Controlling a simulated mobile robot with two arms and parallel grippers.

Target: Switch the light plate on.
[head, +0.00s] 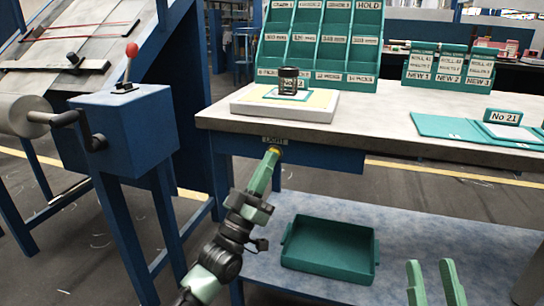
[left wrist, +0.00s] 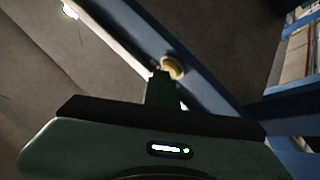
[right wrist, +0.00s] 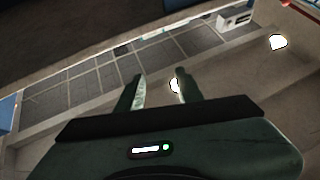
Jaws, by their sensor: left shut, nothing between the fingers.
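The light plate (head: 250,108) is a pale slab on the tabletop with a yellowish sheet on top. I cannot tell whether it is lit. A LIGHT label (head: 275,140) is on the table's front edge. A yellow round button (head: 274,150) sits just below it on the blue rail; it also shows in the left wrist view (left wrist: 173,66). My left gripper (head: 272,156) is shut and empty, its tip at the button; I cannot tell if it presses. My right gripper (head: 432,268) is open and empty, low at the right, away from the table edge.
A green tray (head: 328,250) sits on the lower shelf. A blue machine with a red-knobbed lever (head: 125,110) stands at the left.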

